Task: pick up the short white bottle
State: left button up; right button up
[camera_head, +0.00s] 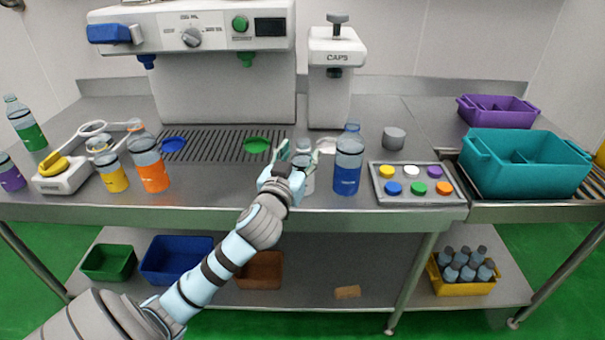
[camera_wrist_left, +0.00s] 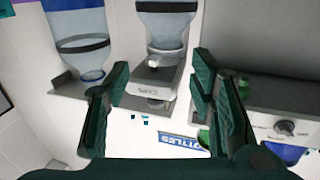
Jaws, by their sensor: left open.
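The short white bottle (camera_head: 309,183) stands on the counter near its front middle, partly hidden behind my left gripper in the head view. My left gripper (camera_head: 298,156) is open, with its fingers at the bottle's upper part. In the left wrist view, which looks upside down, a clear bottle (camera_wrist_left: 167,30) with a dark band shows at the top, between and beyond the open fingers of my left gripper (camera_wrist_left: 160,65). I cannot tell whether a finger touches it. My right gripper is in neither view.
A taller blue-filled bottle (camera_head: 347,177) stands close on the right. An orange-filled bottle (camera_head: 153,177) and a yellow-filled one (camera_head: 114,180) stand left. The caps machine (camera_head: 336,60) is behind. A tray of coloured caps (camera_head: 406,203) and a teal crate (camera_head: 525,170) lie right.

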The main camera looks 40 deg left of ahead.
aim_at(301, 147)
pick_arm(q)
jog(key=x, duration=0.6)
jog(key=shift+s+a+f+b, duration=0.15)
jog(key=shift+a+f+b, duration=0.15)
jog(key=shift+a+b, duration=0.05)
jog(key=shift+s, duration=0.15)
jog(key=c, duration=1)
jog(key=shift+r, duration=0.15)
